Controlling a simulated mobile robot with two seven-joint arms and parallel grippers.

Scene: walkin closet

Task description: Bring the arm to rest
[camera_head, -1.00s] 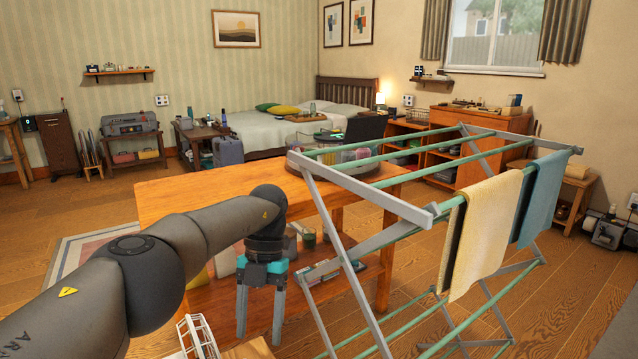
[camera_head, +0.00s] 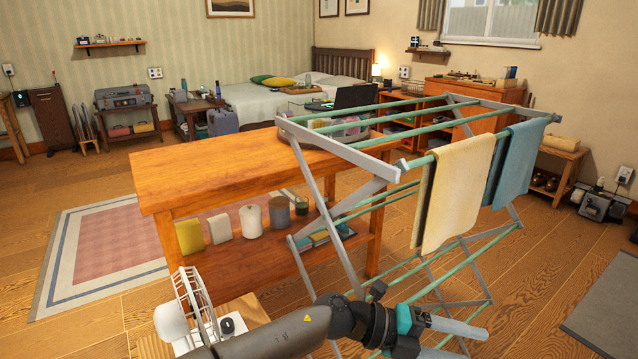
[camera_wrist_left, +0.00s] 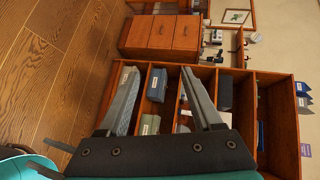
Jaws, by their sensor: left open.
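My left arm comes in at the bottom of the head view, low and stretched to the right. My left gripper (camera_head: 472,344) is at its end, pointing right, with its two grey fingers apart and nothing between them. In the head view it overlaps the lower bars of the drying rack (camera_head: 398,194); I cannot tell whether it touches them. In the left wrist view the open fingers (camera_wrist_left: 160,76) appear in front of a wooden shelf unit (camera_wrist_left: 255,92). My right gripper is not in view.
A yellow towel (camera_head: 455,195) and a blue towel (camera_head: 517,168) hang on the rack. A wooden table (camera_head: 215,170) stands left of it, with jars on its lower shelf. A white fan (camera_head: 192,305) is at the bottom left. Open floor (camera_head: 560,245) lies right of the rack.

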